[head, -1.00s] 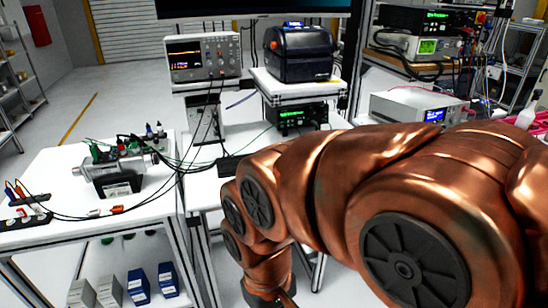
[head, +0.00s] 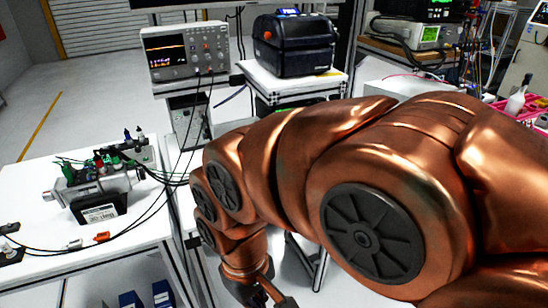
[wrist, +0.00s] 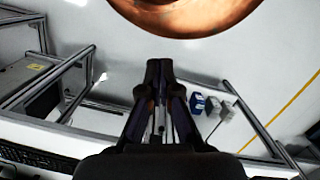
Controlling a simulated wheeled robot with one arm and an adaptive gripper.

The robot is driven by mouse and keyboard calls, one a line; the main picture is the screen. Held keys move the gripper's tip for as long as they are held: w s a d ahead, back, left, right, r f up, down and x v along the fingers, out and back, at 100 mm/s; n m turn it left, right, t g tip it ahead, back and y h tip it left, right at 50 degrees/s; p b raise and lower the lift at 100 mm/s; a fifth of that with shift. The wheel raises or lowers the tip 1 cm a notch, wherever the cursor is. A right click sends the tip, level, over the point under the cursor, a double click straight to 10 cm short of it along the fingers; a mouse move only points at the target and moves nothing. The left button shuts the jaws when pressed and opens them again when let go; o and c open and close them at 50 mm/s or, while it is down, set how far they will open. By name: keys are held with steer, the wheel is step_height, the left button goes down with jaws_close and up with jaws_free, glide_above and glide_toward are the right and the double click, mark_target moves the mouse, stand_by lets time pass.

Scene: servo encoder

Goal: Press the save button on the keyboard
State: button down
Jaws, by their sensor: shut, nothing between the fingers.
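A dark keyboard (wrist: 38,158) shows in part at the lower left edge of the wrist view, on a white surface. Its separate keys are too small to read, and I cannot pick out a save button. In the head view I see no keyboard; my copper arm covers much of the middle and right. My gripper (wrist: 158,72) is shut and empty in the wrist view, over the gap between benches and apart from the keyboard. In the head view my gripper (head: 268,298) shows only in part at the bottom edge, pointing down.
A white bench (head: 120,240) at left bears a metal servo unit (head: 95,190) with cables. An oscilloscope (head: 185,50) and a black label printer (head: 293,45) stand behind. Metal frame rails (wrist: 255,115) flank the gripper. Blue boxes (wrist: 197,103) lie to its right.

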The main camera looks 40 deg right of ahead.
steer(key=w+d+r+m+t+y, duration=0.1)
steer(key=w+d+m+t, duration=0.2)
steer(key=w, duration=1.1)
steer(key=w+d+r+m+t+y, duration=0.25)
steer(key=w+d, duration=0.35)
steer(key=w, duration=0.9)
steer(key=w+d+m+t+h, duration=0.1)
steer(key=w+d+m+h, duration=0.1)
steer(key=d, duration=0.9)
steer(key=w+d+f+m+t+h, duration=0.1)
steer(key=w+d, duration=0.3)
steer(key=d, duration=0.8)
steer(key=w+d+f+m+t+h, duration=0.1)
steer(key=w+d+m+t+h, duration=0.1)
steer(key=d, duration=1)
steer(key=shift+w+m+t+h+p, duration=0.35)
steer(key=shift+w+m+t, duration=0.2)
steer(key=shift+m+t, duration=0.1)
steer(key=shift+f, duration=0.15)
steer(key=shift+f+b, duration=3)
steer(key=shift+f, duration=1.35)
steer(key=shift+f, duration=0.15)
